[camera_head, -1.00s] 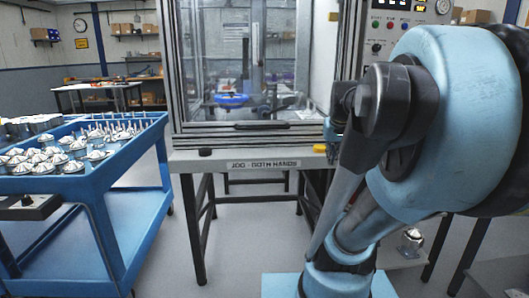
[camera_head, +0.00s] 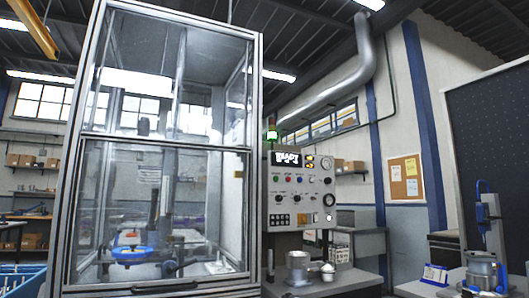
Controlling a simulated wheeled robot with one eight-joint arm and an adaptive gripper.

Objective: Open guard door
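The guard door (camera_head: 175,205) is the clear lower panel in a grey metal frame on the front of the tall machine enclosure (camera_head: 73,190). It appears shut. A dark bar handle (camera_head: 180,287) runs along its bottom edge, close to the lower edge of the picture. Through the panel I see a blue round fixture (camera_head: 133,254) and a dark vertical column (camera_head: 164,200). My gripper is not in view, so where it is relative to the door cannot be seen.
A control panel (camera_head: 300,190) with coloured buttons and a lit display stands right of the enclosure. Metal parts (camera_head: 298,267) sit on the bench below it. A small press (camera_head: 488,235) stands at far right. A blue cart edge (camera_head: 22,280) shows at lower left.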

